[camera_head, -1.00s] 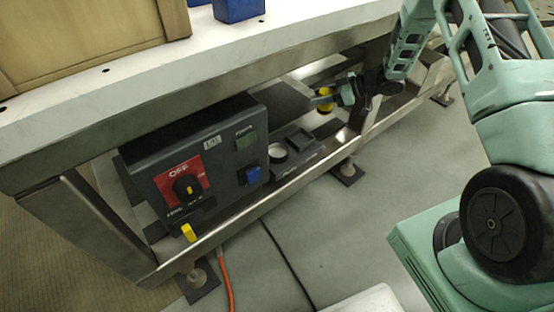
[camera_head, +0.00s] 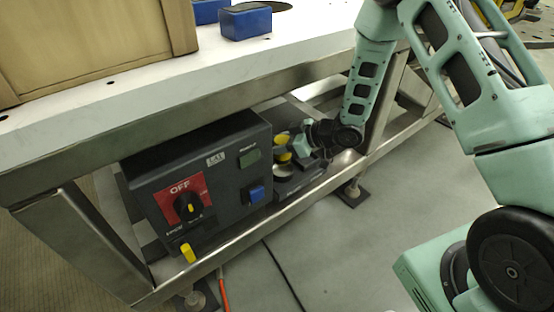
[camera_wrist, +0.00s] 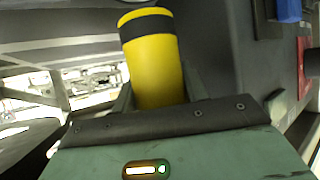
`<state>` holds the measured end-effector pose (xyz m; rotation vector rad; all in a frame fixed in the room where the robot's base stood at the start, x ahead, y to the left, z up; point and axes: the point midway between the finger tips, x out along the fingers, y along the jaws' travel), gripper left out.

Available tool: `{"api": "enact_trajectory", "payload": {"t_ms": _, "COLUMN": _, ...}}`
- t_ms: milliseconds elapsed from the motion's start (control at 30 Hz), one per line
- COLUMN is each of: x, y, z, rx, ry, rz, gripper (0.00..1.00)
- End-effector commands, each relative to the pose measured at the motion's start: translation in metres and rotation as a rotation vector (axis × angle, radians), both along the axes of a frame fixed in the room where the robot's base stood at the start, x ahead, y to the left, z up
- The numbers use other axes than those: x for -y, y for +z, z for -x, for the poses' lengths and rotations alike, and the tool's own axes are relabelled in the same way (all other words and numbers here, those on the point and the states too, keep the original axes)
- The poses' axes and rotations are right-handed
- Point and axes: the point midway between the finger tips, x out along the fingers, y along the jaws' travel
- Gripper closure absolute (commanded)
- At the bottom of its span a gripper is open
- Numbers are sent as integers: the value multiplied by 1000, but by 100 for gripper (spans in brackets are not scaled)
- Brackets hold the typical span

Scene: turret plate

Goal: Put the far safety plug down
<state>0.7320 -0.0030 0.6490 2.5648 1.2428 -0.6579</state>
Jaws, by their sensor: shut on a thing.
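The safety plug in my gripper is a yellow cylinder with a dark band near its end; it fills the middle of the wrist view (camera_wrist: 152,62). In the head view its yellow parts (camera_head: 285,158) show with a gripper finger across them. My gripper (camera_head: 292,148) is shut on the plug, just right of the control box, above a dark tray with a round, light-rimmed holder (camera_head: 284,171). The plug appears over or close behind that holder; I cannot tell whether they touch. In the wrist view the plug's lower end is hidden behind the gripper body.
The dark control box (camera_head: 230,207) has a red OFF panel with a rotary knob (camera_head: 188,207), a blue button (camera_head: 257,194) and a yellow piece (camera_head: 187,252) at its lower front. A metal frame rail runs in front. The white tabletop (camera_head: 140,85) overhangs with blue blocks (camera_head: 245,22).

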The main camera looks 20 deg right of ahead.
Motion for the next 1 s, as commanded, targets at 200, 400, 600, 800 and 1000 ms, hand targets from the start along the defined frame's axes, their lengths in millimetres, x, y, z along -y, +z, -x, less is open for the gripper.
{"api": "enact_trajectory", "payload": {"t_ms": 200, "x": 0, "y": -17, "z": 0, "rx": 2, "ry": 1, "rz": -1, "gripper": 87}}
{"api": "enact_trajectory", "payload": {"t_ms": 400, "x": 0, "y": -44, "z": 0, "rx": -2, "ry": 0, "rz": -1, "gripper": 87}}
{"api": "enact_trajectory", "payload": {"t_ms": 600, "x": -4, "y": -53, "z": 1, "rx": 2, "ry": 1, "rz": -2, "gripper": 87}}
{"api": "enact_trajectory", "payload": {"t_ms": 800, "x": -4, "y": -54, "z": 1, "rx": 2, "ry": 1, "rz": -2, "gripper": 87}}
{"api": "enact_trajectory", "payload": {"t_ms": 1000, "x": -3, "y": -56, "z": 1, "rx": 2, "ry": 0, "rz": -1, "gripper": 47}}
